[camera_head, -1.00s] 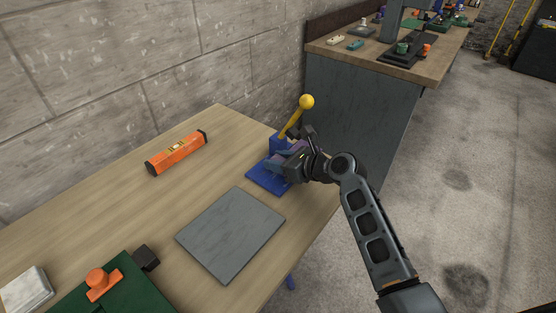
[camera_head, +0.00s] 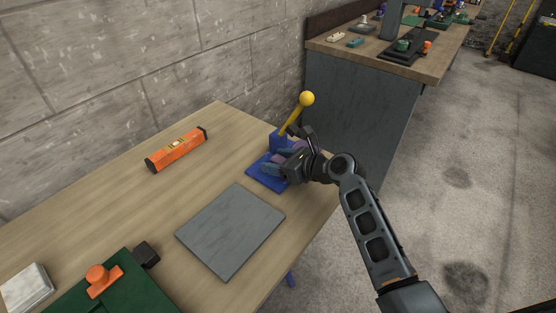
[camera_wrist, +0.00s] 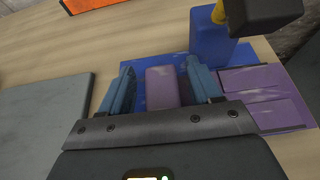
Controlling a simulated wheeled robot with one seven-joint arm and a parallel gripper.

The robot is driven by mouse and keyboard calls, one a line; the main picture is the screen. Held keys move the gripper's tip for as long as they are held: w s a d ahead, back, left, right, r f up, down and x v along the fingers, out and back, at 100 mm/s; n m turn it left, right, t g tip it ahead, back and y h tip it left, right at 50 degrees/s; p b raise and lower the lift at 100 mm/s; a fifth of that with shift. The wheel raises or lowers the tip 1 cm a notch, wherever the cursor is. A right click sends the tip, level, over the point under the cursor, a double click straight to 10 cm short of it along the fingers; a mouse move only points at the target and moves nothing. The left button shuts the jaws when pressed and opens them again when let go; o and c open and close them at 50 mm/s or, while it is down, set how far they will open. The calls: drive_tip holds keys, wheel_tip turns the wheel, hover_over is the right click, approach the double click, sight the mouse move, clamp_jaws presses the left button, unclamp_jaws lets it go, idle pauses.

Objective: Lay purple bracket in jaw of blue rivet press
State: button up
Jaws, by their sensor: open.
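The blue rivet press (camera_head: 262,176) stands near the far right edge of the wooden table, with a yellow-knobbed lever (camera_head: 306,99). In the wrist view its blue post (camera_wrist: 208,40) rises behind the right finger. My gripper (camera_head: 284,165) is at the press, open, its two blue-grey fingers (camera_wrist: 162,88) low over the blue base. The purple bracket (camera_wrist: 163,86) has a raised part between the fingers, with a clear gap at the left finger and a narrow one at the right. Its flat purple part (camera_wrist: 265,98) extends right, beyond the right finger. My gripper mostly hides it in the head view.
A grey plate (camera_head: 231,231) lies in front of the press. An orange spirit level (camera_head: 177,149) lies at the back by the wall. A green fixture (camera_head: 120,292), a black block (camera_head: 146,254) and a pale block (camera_head: 26,288) are at the near left. Another bench (camera_head: 365,110) stands behind.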

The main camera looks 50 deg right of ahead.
drive_tip(key=shift+d, duration=0.1)
drive_tip(key=shift+s+d+r, duration=0.1)
drive_tip(key=shift+s+r, duration=0.05)
drive_tip(key=shift+s, duration=0.35)
drive_tip(key=v, duration=0.6)
drive_tip(key=shift+s+r, duration=0.25)
drive_tip(key=shift+s, duration=0.05)
